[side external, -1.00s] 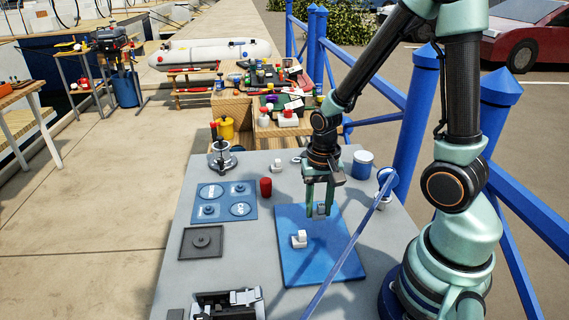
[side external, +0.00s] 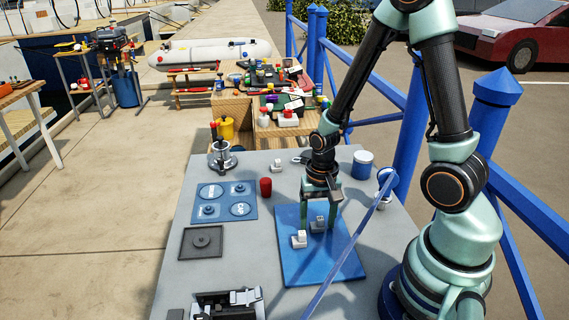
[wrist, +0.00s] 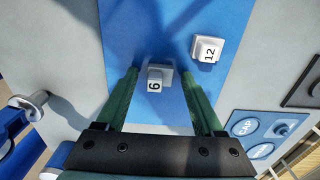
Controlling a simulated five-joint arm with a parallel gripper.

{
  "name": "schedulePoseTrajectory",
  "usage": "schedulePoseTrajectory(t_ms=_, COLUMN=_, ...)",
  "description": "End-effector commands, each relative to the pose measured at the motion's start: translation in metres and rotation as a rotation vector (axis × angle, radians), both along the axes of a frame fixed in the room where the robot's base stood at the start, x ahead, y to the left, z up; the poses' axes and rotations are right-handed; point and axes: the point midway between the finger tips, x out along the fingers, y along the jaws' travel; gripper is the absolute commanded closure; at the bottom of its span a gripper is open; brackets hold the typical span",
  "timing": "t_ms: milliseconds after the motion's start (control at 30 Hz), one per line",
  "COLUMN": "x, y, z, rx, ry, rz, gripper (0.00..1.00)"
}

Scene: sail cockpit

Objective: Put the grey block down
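The grey block (side external: 318,224), marked 6, appears to rest on the blue mat (side external: 300,270). It also shows in the wrist view (wrist: 157,80), with its number facing me. My gripper (side external: 319,222) points down over the block, one finger on each side. In the wrist view my gripper (wrist: 162,78) is open, with blue mat visible between each finger and the block. A second pale block (wrist: 207,49), marked 12, sits on the mat close by, and shows left of my gripper in the side view (side external: 299,240).
A dark square plate (side external: 201,242) is farther left. A blue-and-white can (side external: 362,164) stands behind. A blue bar (side external: 345,255) crosses the mat's right side. The mat's near part is clear.

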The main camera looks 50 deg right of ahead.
Motion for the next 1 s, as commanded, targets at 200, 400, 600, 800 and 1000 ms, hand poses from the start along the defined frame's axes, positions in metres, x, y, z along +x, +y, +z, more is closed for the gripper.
schedulePoseTrajectory(t_ms=200, x=0.0, y=0.0, z=0.0, rx=0.0, ry=0.0, rz=0.0, gripper=0.31)
schedulePoseTrajectory(t_ms=400, x=0.001, y=0.0, z=0.006, rx=-0.001, ry=-0.004, rz=0.0, gripper=0.31)
schedulePoseTrajectory(t_ms=600, x=0.001, y=0.0, z=0.029, rx=-0.001, ry=-0.007, rz=0.0, gripper=0.31)
schedulePoseTrajectory(t_ms=800, x=0.002, y=0.0, z=0.06, rx=-0.001, ry=-0.008, rz=0.0, gripper=0.31)
schedulePoseTrajectory(t_ms=1000, x=0.001, y=0.0, z=0.093, rx=-0.001, ry=-0.007, rz=0.0, gripper=0.31)
